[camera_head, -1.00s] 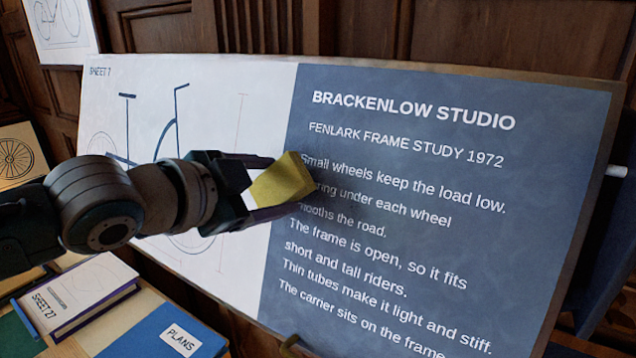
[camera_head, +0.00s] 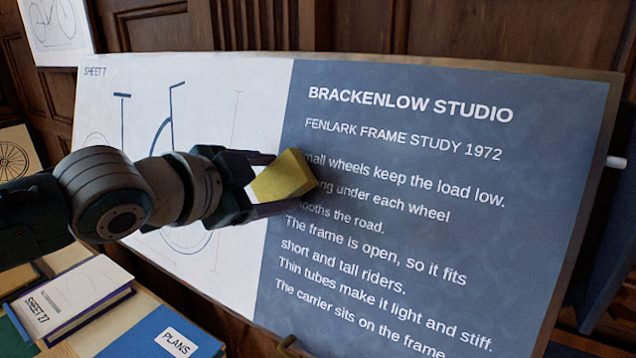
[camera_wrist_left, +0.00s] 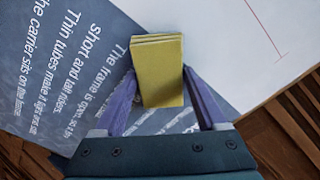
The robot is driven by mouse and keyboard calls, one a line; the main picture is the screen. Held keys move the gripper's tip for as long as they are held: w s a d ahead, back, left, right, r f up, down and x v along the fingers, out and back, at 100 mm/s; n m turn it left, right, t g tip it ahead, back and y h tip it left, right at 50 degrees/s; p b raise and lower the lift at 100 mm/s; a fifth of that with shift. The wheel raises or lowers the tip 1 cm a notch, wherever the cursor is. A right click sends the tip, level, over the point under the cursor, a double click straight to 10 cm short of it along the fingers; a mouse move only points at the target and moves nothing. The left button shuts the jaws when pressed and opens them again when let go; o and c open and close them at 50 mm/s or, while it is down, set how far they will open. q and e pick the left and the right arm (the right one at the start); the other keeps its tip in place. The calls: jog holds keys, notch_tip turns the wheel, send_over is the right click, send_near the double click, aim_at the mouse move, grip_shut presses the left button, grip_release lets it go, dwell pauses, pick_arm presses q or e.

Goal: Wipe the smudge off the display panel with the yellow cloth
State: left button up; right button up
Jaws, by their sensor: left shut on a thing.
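The display panel (camera_head: 520,140) is a large tilted board with a white bicycle drawing on its left and blue-grey text on its right. My left gripper (camera_head: 286,183) is shut on the folded yellow cloth (camera_head: 280,176), at the left edge of the text. The cloth covers the starts of a few lines; whether it touches the panel is hard to tell. A dark patch beside the cloth may be smudge or shadow. In the left wrist view the cloth (camera_wrist_left: 160,75) stands between both fingers, over the panel (camera_wrist_left: 75,85). My right gripper is not in view.
Below the panel at left, a book marked Sheet 27 (camera_head: 72,290) and a blue Plans folder (camera_head: 135,343) lie on a table. Wood panelling (camera_head: 400,35) stands behind. A white peg (camera_head: 615,162) sticks out at the panel's right edge.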

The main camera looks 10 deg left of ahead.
pick_arm(q)
jog(key=shift+w+d+f+b, duration=0.1)
jog(key=shift+w+f+b, duration=0.05)
jog(key=shift+w+b, duration=0.15)
